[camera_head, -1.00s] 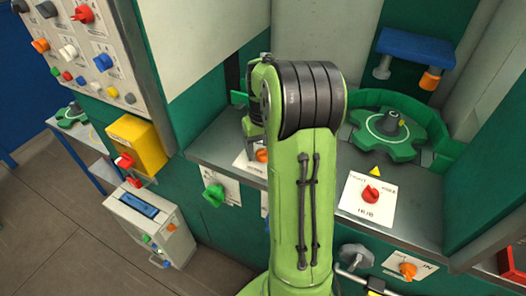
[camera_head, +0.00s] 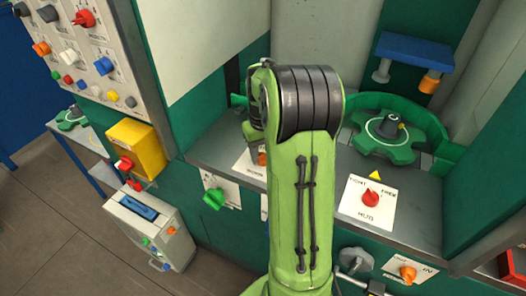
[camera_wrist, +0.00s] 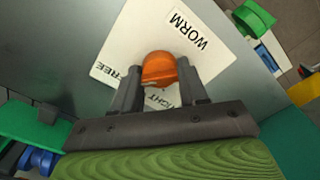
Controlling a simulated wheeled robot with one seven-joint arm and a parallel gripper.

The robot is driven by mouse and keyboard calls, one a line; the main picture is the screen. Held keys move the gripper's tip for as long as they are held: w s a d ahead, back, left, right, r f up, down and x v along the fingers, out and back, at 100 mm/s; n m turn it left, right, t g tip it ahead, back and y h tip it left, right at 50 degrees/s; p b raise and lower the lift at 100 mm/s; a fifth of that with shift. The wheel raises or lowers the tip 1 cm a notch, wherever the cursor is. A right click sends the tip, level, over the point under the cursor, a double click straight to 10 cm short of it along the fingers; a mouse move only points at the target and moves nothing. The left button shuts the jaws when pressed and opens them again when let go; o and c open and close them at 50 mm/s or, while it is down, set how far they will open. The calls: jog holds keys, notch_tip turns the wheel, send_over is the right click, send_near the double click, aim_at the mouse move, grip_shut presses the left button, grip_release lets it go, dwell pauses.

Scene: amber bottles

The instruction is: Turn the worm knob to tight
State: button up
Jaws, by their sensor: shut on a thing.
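The worm knob (camera_wrist: 159,69) is orange and sits on a white plate (camera_wrist: 120,45) marked WORM, FREE and TIGHT in the wrist view. My gripper (camera_wrist: 160,88) is shut on the knob, with one dark finger on each side of it. The fingers cover part of the plate and the TIGHT lettering. The direction the knob points is hard to tell. In the head view a bit of the orange knob (camera_head: 262,158) shows at the left edge of my arm. My gripper is hidden behind the arm there.
A green knob (camera_head: 213,200) is on the front face below. A yellow box (camera_head: 140,148) and a knob panel (camera_head: 95,55) are at left.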

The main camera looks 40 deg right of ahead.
aim_at(263, 153)
jog(key=n+p, duration=0.1)
jog(key=n, duration=0.2)
jog(key=shift+r+n, duration=0.1)
jog(key=shift+n, duration=0.3)
jog(key=n+p, duration=0.1)
jog(key=n, duration=0.3)
jog(key=shift+n, duration=0.3)
jog(key=n, duration=0.4)
jog(key=shift+n, duration=2.4)
jog(key=o, duration=1.1)
jog(key=shift+c, duration=0.2)
notch_tip(263, 153, up, 16)
jog(key=p, duration=0.3)
